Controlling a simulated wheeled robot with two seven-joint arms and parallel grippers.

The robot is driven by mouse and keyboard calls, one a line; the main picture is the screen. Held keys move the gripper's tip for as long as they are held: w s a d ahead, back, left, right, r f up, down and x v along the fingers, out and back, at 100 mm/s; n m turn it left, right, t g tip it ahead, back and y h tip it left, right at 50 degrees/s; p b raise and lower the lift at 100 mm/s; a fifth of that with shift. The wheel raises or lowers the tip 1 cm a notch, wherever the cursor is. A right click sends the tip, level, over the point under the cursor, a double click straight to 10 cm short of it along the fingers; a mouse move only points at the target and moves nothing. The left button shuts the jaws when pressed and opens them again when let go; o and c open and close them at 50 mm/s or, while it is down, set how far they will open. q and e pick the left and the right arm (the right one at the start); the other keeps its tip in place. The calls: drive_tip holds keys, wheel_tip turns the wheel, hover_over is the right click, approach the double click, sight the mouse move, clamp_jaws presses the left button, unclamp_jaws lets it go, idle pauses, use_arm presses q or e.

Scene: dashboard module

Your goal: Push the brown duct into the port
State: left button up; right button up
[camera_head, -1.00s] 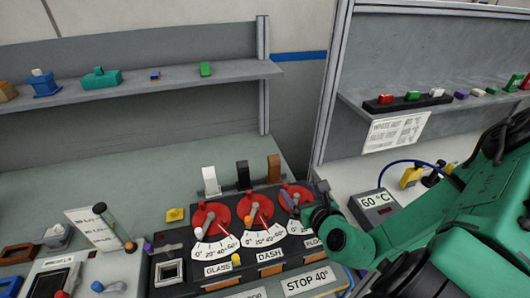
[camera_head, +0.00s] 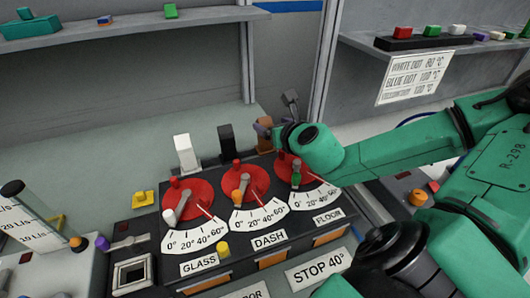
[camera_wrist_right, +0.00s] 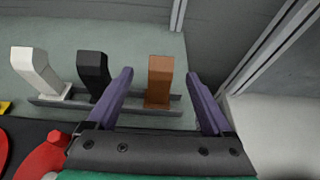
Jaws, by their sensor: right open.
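The brown duct (camera_wrist_right: 159,80) stands upright at the right end of a row behind the dashboard module. In the right wrist view it shows between the two open purple fingers of my right gripper (camera_wrist_right: 160,95), with space on both sides. In the head view the brown duct (camera_head: 264,137) is partly hidden behind my right gripper (camera_head: 279,112). A white duct (camera_head: 186,153) and a black duct (camera_head: 228,143) stand to its left. A grey rail (camera_wrist_right: 62,101) runs at the ducts' feet. I cannot make out a port opening. My left gripper is not in view.
The module carries red dials (camera_head: 187,200) labelled GLASS, DASH and FLOOR, plus a STOP 40° sign (camera_head: 319,270). A yellow piece (camera_head: 143,198) lies to the left. Shelves hold small blocks. The table behind the ducts is clear.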

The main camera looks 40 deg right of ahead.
sight(265, 121)
drive_tip(key=x, duration=0.5)
drive_tip(key=shift+w+d+f, duration=0.15)
drive_tip(key=shift+d, duration=0.05)
drive_tip(key=shift+s+a, duration=0.1)
drive_tip(key=shift+s, duration=0.1)
drive_tip(key=shift+c, duration=1.2)
clamp_jaws()
